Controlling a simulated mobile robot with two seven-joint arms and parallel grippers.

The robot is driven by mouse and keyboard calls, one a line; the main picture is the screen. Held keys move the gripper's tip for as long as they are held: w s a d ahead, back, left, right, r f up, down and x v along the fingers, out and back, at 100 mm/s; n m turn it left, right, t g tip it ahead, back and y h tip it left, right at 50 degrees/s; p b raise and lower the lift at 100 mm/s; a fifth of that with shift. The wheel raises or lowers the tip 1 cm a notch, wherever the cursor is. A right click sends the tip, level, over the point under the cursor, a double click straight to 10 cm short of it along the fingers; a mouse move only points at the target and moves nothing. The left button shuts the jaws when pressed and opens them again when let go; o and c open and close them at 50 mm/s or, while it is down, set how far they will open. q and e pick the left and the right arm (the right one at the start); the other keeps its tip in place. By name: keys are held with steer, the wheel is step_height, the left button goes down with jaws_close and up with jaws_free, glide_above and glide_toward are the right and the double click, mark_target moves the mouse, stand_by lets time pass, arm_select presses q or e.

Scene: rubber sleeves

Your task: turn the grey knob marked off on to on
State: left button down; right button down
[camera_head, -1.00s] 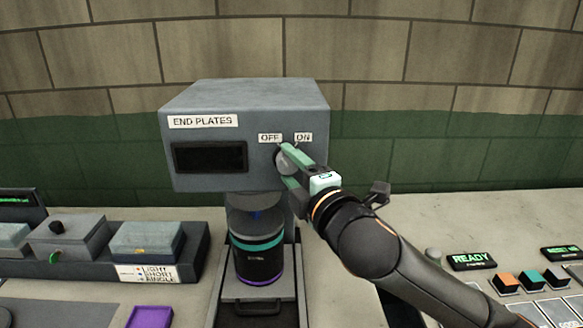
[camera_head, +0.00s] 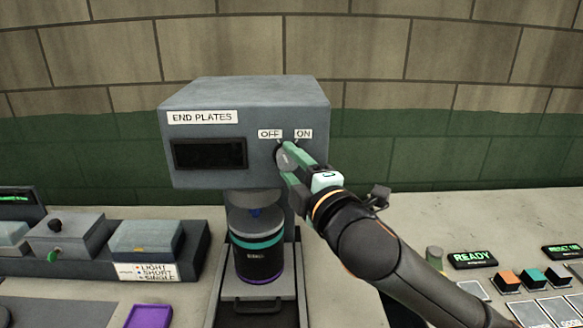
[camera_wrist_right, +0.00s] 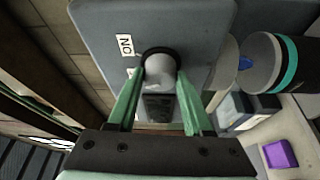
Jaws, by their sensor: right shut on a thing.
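The grey knob (camera_head: 284,159) is on the front of the grey END PLATES machine (camera_head: 250,92), just below the OFF label (camera_head: 270,133) and the ON label (camera_head: 304,133). My right gripper (camera_head: 288,162) has its green fingers on either side of the knob and is shut on it. In the right wrist view the knob (camera_wrist_right: 159,70) sits between the two fingertips. The gripper partly hides the knob in the head view, and I cannot tell for sure which label it points to. My left gripper is not in view.
A dark cylinder with a teal band (camera_head: 257,250) stands under the machine's head. Boxes on a tray (camera_head: 190,262) are at left, with a purple block (camera_head: 148,316) in front. A READY display (camera_head: 472,259) and coloured buttons (camera_head: 532,279) are at right. A brick wall is behind.

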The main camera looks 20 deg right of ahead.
steer(key=m+b, duration=0.1)
steer(key=m, duration=0.1)
steer(key=m+t+b, duration=0.1)
steer(key=m+t+h+b, duration=0.1)
steer(key=m, duration=0.1)
steer(key=shift+a+f+m+b, duration=0.1)
steer(key=shift+f+m+b, duration=0.2)
steer(key=shift+f+b, duration=0.1)
steer(key=shift+m+t+h+b, duration=0.3)
steer(key=shift+m+b, duration=0.2)
steer(key=shift+m, duration=0.5)
steer(key=shift+m+h+b, duration=0.4)
steer(key=shift+m+b, duration=0.1)
steer(key=shift+m, duration=0.5)
steer(key=shift+m+t, duration=0.3)
steer(key=shift+m, duration=0.1)
steer(key=shift+m+h+b, duration=0.4)
steer(key=shift+m+b, duration=0.1)
steer(key=shift+m, duration=0.1)
steer(key=shift+r+m+h, duration=0.1)
steer(key=shift+m+h, duration=0.2)
steer(key=shift+m, duration=0.3)
